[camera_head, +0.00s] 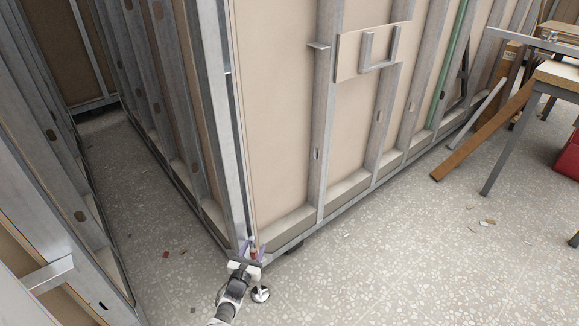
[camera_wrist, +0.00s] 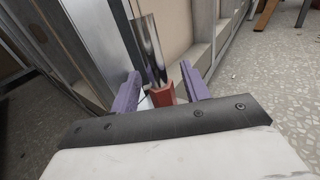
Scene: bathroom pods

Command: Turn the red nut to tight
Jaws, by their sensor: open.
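The red nut (camera_wrist: 163,95) shows in the wrist view, low on an upright shiny metal rod or tube (camera_wrist: 148,50). My gripper (camera_wrist: 163,90) has two purple fingers, set apart on the left and right of the nut. The fingers are open, and I cannot tell whether either one touches the nut. In the head view my gripper (camera_head: 251,248) is at the bottom corner of the framed wall, and the nut is a tiny reddish spot between the fingers. The nut's lower part is hidden behind the gripper body.
The metal-stud wall panel (camera_head: 275,110) rises right behind the gripper. A round metal foot (camera_head: 261,294) stands on the floor beside my arm. Another stud frame (camera_head: 60,240) is at left. Leaning boards (camera_head: 485,130) and a table (camera_head: 556,75) are at right. The speckled floor (camera_head: 400,260) is mostly clear.

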